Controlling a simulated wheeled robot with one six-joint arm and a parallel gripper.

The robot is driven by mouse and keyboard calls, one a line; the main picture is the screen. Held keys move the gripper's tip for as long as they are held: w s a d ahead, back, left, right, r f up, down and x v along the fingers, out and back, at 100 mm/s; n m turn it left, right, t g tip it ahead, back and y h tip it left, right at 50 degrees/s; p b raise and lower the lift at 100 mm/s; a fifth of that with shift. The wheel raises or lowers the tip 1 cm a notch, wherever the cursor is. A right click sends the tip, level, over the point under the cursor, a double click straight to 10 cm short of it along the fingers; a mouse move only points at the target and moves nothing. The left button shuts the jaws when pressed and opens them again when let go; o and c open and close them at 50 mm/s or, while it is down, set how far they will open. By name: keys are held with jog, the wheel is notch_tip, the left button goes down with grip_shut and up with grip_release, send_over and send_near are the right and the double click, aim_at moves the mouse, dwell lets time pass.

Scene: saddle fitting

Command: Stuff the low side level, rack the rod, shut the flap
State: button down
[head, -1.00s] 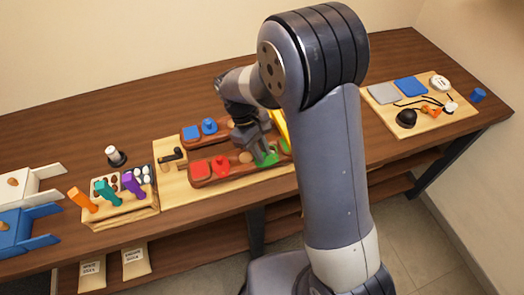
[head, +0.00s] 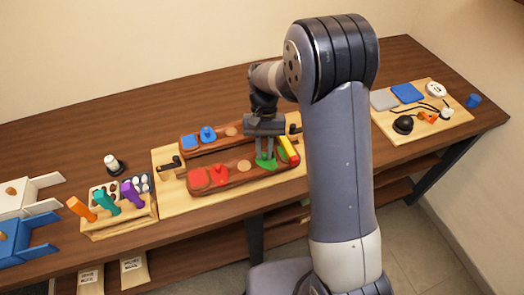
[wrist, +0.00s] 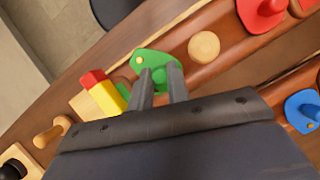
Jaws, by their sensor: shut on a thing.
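A green piece with a round knob (head: 263,163) lies at the right end of the front brown wooden bar (head: 238,180); it also shows in the wrist view (wrist: 150,60). My gripper (head: 265,157) points down at it. In the wrist view its fingers (wrist: 161,84) are close together, shut on the green knob between them. A yellow piece with a red end (head: 289,150) lies at that end, beside the green piece; the wrist view shows it too (wrist: 107,96). A red flap-like piece with a knob (head: 221,175) sits further left on the same bar. I cannot identify a rod.
A rear bar holds a blue knobbed piece (head: 208,133). Black handles (head: 170,162) lie at the board's left. A tool block (head: 118,213) with orange, teal and purple handles stands left. A right-hand board (head: 425,122) carries pads, a black dome and cords. Table between is clear.

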jog(key=m, duration=0.1)
jog(key=d+m+y, duration=0.1)
jog(key=m, duration=0.1)
jog(key=m+y, duration=0.1)
jog(key=m, duration=0.1)
jog(key=shift+w+d+t, duration=0.3)
jog(key=shift+w+t, duration=0.05)
jog(key=shift+t, duration=0.05)
dwell(0.3)
jog(key=c, duration=1.4)
grip_release()
jog(key=shift+o, duration=0.2)
jog(key=b+v, duration=0.1)
jog(key=v, duration=1)
jog(key=shift+f, duration=0.15)
jog(key=x, duration=1)
jog(key=shift+s+f+p, duration=0.15)
jog(key=shift+f+p, duration=0.05)
jog(key=shift+p, duration=0.2)
jog(key=shift+a+f, duration=0.1)
jog(key=shift+a, duration=0.05)
